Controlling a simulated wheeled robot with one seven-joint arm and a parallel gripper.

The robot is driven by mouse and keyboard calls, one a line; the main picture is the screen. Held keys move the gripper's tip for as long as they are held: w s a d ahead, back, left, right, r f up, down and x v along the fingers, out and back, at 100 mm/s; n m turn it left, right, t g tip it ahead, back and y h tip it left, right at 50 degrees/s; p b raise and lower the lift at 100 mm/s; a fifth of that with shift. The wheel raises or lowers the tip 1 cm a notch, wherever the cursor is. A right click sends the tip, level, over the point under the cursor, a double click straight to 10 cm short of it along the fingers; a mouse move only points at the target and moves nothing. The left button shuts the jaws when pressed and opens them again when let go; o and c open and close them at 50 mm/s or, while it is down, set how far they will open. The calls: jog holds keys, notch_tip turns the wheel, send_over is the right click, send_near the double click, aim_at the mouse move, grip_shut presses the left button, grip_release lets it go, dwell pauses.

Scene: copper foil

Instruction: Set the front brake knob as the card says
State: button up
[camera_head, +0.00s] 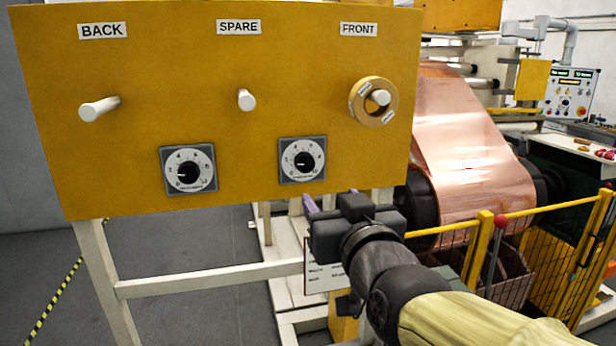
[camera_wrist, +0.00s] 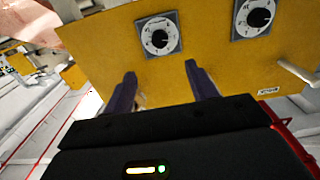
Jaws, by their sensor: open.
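Two dial knobs sit low on a yellow panel (camera_head: 220,120). Each has a black knob on a white numbered scale. The right knob (camera_head: 303,160) is nearer the FRONT label (camera_head: 358,29); the left knob (camera_head: 188,169) is nearer the BACK label (camera_head: 102,31). Their exact settings are too small to read surely. My gripper (camera_head: 332,203) is open and empty, below the right knob. In the wrist view, my gripper (camera_wrist: 162,80) has its purple fingers apart, with the right knob (camera_wrist: 160,38) beyond them. A white card (camera_head: 322,272) is mostly hidden behind my arm; its text is unreadable.
White pegs (camera_head: 100,108) stick out from the panel's upper part. A yellow tape-like ring (camera_head: 359,105) hangs on the peg under FRONT. A copper foil roll (camera_head: 470,170) and a yellow guard rail (camera_head: 545,211) stand to the right. The grey floor (camera_head: 180,260) at left is clear.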

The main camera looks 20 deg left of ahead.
aim_at(306, 166)
jog(key=p+x, duration=0.5)
jog(key=x, duration=1)
jog(key=shift+w, duration=0.35)
jog(key=c, duration=1)
